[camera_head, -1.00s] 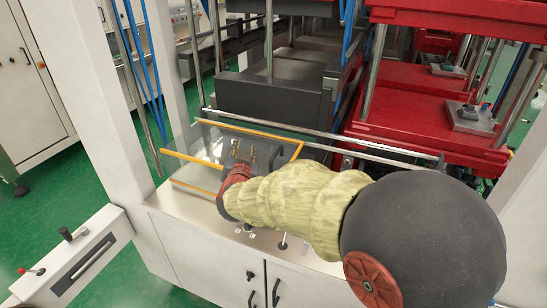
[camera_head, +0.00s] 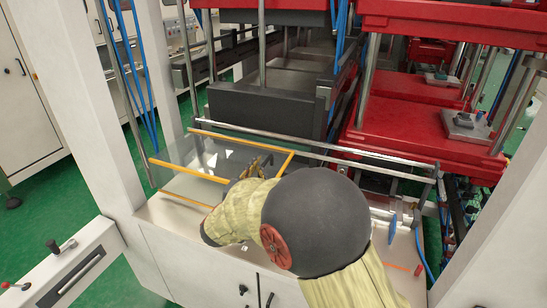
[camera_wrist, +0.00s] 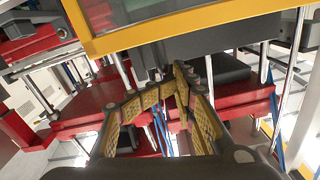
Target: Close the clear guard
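The clear guard (camera_head: 203,155) is a see-through panel with yellow-orange edge strips. In the head view it lies at a slant over the front of the machine, left of centre. In the wrist view its yellow edge (camera_wrist: 215,23) crosses the top, above my fingers. My gripper (camera_head: 256,165) is at the right part of the guard in the head view, partly hidden by my arm. In the wrist view my gripper (camera_wrist: 172,88) has its patterned yellow fingers bent in, tips together, nothing visible between them. Whether it touches the guard I cannot tell.
A metal rail (camera_head: 310,152) runs behind the guard. Dark blocks (camera_head: 265,108) and red platens (camera_head: 420,125) stand behind it. A white post (camera_head: 95,110) rises at left. A white cabinet (camera_head: 195,262) is below. Green floor is open at far left.

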